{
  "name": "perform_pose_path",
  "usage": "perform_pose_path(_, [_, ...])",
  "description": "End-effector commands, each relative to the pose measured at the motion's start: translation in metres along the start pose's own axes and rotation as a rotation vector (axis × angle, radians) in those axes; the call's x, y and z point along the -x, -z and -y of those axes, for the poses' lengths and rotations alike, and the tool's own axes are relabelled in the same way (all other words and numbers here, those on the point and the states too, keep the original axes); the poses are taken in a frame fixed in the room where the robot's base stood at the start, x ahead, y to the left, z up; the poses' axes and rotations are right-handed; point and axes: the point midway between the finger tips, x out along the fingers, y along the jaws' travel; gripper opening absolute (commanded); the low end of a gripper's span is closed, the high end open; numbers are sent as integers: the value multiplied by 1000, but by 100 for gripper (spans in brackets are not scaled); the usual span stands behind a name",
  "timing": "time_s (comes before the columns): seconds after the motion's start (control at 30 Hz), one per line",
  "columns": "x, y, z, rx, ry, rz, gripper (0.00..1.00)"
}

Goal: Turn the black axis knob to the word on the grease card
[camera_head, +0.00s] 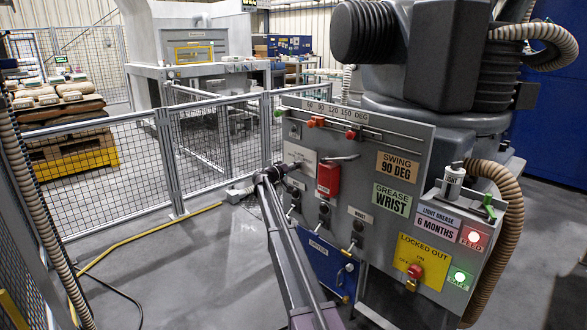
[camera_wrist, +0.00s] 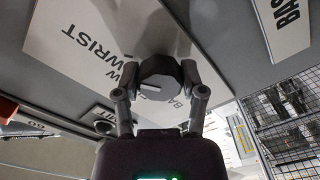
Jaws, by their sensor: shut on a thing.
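In the wrist view my gripper (camera_wrist: 160,92) is shut on the black axis knob (camera_wrist: 160,72), one finger on each side. In the head view the grease card (camera_head: 392,199) reads GREASE WRIST in green. There my gripper (camera_head: 287,170) reaches the left part of the grey panel, and the knob cannot be made out.
The grey panel (camera_head: 440,150) also carries a red block (camera_head: 328,179), several small switches, a yellow LOCKED OUT plate (camera_head: 423,252), and red (camera_head: 473,238) and green (camera_head: 459,279) lamps. A mesh fence (camera_head: 110,180) stands at left. A hose (camera_head: 512,215) hangs at right.

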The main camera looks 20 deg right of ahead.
Motion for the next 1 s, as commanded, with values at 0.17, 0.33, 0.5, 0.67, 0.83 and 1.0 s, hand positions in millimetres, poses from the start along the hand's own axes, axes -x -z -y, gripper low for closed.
perform_pose_path(0.17, [-2, -3, -3, -11, -6, 7, 6])
perform_pose_path(0.33, [-2, -3, -3, -9, -6, 7, 6])
perform_pose_path(0.5, [-1, -2, -2, -9, -5, 5, 83])
perform_pose_path(0.67, [0, -1, -1, -8, -3, 3, 88])
perform_pose_path(0.83, [0, 0, 0, -8, -2, 1, 88])
perform_pose_path(1.0, [2, 0, 0, -8, -1, 0, 88])
